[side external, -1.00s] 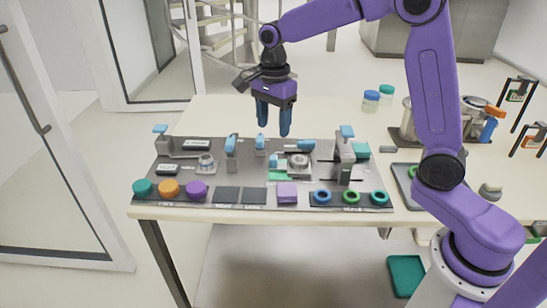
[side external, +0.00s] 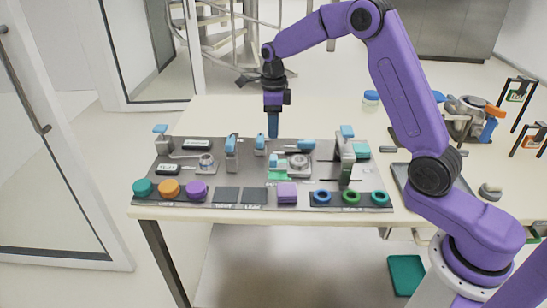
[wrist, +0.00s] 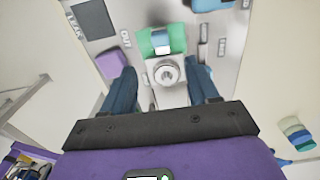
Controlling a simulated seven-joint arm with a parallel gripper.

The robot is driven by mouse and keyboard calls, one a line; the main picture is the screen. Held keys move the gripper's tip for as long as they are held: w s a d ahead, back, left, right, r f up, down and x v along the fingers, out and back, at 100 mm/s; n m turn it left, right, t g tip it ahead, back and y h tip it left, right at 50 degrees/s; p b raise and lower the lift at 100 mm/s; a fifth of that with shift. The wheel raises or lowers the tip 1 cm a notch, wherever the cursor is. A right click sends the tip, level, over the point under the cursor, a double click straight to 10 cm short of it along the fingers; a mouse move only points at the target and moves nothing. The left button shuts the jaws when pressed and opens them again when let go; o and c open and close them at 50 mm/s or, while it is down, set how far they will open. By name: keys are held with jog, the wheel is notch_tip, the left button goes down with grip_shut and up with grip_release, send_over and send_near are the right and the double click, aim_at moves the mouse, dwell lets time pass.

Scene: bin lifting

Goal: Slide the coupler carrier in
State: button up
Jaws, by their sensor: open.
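The coupler carrier, a grey block with a round metal coupler on top, sits on the dark board right of centre in the side view (side external: 298,163). In the wrist view the carrier (wrist: 167,72) lies between my fingers, facing a green piece (wrist: 177,38) with a blue-and-white part on it. The green piece also shows in the side view (side external: 280,176). My gripper (side external: 273,136) points down near the board's back edge, open and empty. In the wrist view its fingers (wrist: 165,85) flank the carrier; contact is not visible.
The board (side external: 218,177) holds blue-topped posts, including a tall one (side external: 346,155) right of the carrier. A purple block (side external: 287,193), coloured knobs and rings (side external: 351,197) line its front. Blue-lidded jars (side external: 371,98) stand at back right.

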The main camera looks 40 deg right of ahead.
aim_at(274, 156)
notch_tip(274, 156, down, 12)
dwell(0.4)
